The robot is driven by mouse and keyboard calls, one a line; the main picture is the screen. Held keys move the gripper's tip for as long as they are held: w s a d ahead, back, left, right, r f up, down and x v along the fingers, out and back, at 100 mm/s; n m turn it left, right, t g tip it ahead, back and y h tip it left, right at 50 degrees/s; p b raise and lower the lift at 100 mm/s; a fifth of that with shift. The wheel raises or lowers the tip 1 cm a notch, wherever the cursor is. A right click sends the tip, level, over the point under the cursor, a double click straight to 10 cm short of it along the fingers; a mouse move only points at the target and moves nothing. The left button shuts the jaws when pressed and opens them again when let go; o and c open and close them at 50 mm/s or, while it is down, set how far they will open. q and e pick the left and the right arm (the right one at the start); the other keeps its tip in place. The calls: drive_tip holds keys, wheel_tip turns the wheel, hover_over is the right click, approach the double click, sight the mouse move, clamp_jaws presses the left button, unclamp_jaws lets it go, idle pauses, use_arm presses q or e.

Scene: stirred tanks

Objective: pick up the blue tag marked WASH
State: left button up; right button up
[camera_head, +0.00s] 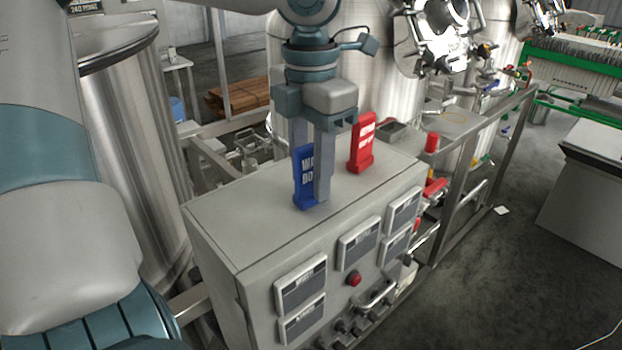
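The blue tag (302,178) stands upright on the grey top of the control cabinet. My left gripper (312,180) points straight down at the tag. One finger is in front of the tag's right part and reaches nearly to the cabinet top; the other goes down behind it. The tag appears to be between the fingers, but I cannot tell whether they press on it. My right gripper is not in view.
A red tag (362,145) stands upright close by, right of the gripper. The cabinet (240,235) has panels, a red button and a handle on its front. Steel tanks (130,130) stand to the left and behind. The cabinet top's near left part is clear.

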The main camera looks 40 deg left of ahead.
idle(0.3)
use_arm(q)
clamp_jaws()
drive_tip(key=shift+r, duration=0.1)
drive_tip(key=shift+r, duration=0.55)
wheel_tip(320, 180, up, 17)
drive_tip(key=b, duration=0.3)
drive_tip(key=shift+f, duration=0.1)
